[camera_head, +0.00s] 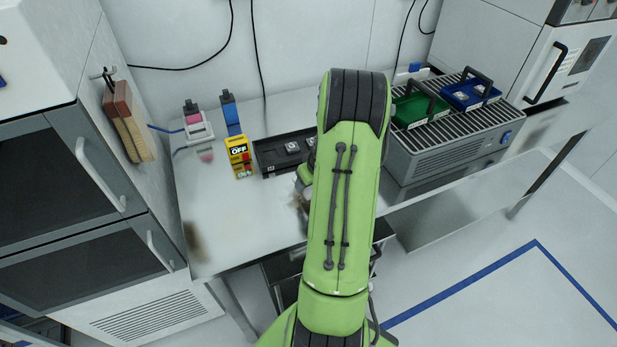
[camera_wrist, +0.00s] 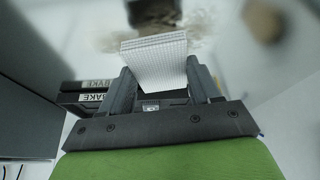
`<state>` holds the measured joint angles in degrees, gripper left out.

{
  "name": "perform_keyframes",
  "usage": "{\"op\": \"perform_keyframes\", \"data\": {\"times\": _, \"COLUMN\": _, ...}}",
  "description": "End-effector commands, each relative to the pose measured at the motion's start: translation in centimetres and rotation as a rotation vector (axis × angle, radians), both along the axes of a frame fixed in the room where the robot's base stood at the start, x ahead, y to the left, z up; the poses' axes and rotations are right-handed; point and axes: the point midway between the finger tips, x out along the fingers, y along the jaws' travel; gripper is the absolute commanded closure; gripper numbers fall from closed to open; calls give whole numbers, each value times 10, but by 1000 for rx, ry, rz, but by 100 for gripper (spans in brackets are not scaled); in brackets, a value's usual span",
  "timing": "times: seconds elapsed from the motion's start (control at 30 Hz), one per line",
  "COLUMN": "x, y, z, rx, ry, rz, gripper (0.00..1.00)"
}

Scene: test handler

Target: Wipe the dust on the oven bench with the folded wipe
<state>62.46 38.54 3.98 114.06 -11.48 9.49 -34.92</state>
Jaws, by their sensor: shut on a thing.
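The white folded wipe (camera_wrist: 156,52) is pinched between the fingertips of my gripper (camera_wrist: 161,72) in the wrist view. Brown dust (camera_wrist: 198,28) spreads on the bench around the wipe's far end; I cannot tell whether the wipe touches the surface. A second, blurred dark patch (camera_wrist: 264,20) lies further right. My green arm hides the wipe and most of the gripper there.
A slatted unit (camera_head: 450,150) with green and blue bins stands right. Ovens (camera_head: 70,190) and a hanging brush (camera_head: 128,125) bound the left. Bare bench lies between the dust patches.

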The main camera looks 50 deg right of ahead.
Motion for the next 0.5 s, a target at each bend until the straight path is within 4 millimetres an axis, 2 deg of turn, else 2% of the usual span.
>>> {"op": "perform_keyframes", "data": {"times": 0.03, "x": 0, "y": 0, "z": -10, "rx": 2, "ry": 0, "rz": -1, "gripper": 62}}
{"op": "perform_keyframes", "data": {"times": 0.13, "x": 0, "y": 0, "z": -17, "rx": 1, "ry": 0, "rz": 0, "gripper": 62}}
{"op": "perform_keyframes", "data": {"times": 0.5, "x": 1, "y": -4, "z": -16, "rx": -1, "ry": -2, "rz": 1, "gripper": 62}}
